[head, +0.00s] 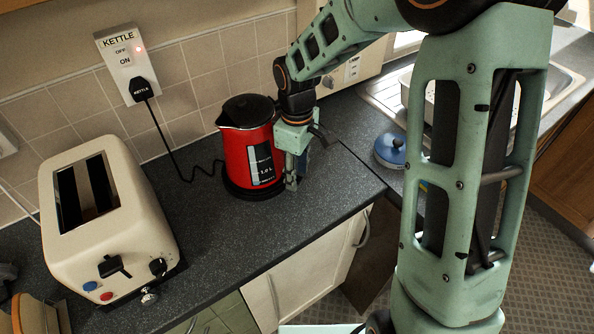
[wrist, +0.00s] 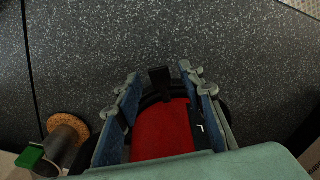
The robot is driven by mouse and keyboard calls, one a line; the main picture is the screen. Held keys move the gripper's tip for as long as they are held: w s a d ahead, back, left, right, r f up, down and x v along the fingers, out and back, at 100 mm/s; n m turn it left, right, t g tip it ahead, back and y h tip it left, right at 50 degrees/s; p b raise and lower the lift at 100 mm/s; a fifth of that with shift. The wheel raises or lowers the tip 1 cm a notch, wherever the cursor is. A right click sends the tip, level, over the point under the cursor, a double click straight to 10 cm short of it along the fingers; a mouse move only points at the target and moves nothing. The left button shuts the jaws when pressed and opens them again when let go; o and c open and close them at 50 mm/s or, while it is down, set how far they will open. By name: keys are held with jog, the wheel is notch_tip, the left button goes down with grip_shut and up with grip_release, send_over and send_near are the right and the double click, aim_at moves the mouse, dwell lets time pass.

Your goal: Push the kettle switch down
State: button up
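The red kettle (head: 250,155) with a black lid stands upright on its black base on the worktop. My gripper (head: 291,172) points down close against the kettle's right side in the head view. In the wrist view my gripper (wrist: 159,76) is open, its two blue-padded fingers apart, with the red kettle body (wrist: 165,128) showing between them. A small black tab (wrist: 159,77) juts from the kettle's dark rim between the fingertips; I cannot tell whether it is the switch, or whether a finger touches it. Nothing is held.
A wall socket (head: 124,57) marked KETTLE, OFF and ON shows a red light and a black plug (head: 141,89). Its cord runs to the kettle. A cream toaster (head: 108,215) stands at left, a blue-lidded pot (head: 390,149) at right. The worktop in front of the kettle is clear.

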grip_shut()
jog(key=shift+s+d+f+t+y, duration=0.2)
jog(key=shift+f+t+y, duration=0.15)
jog(key=shift+y, duration=0.45)
jog(key=shift+f+t+y, duration=0.2)
jog(key=shift+t+y, duration=0.05)
jog(key=shift+y, duration=0.35)
jog(key=shift+w, duration=0.1)
grip_release()
jog(key=shift+r, duration=0.1)
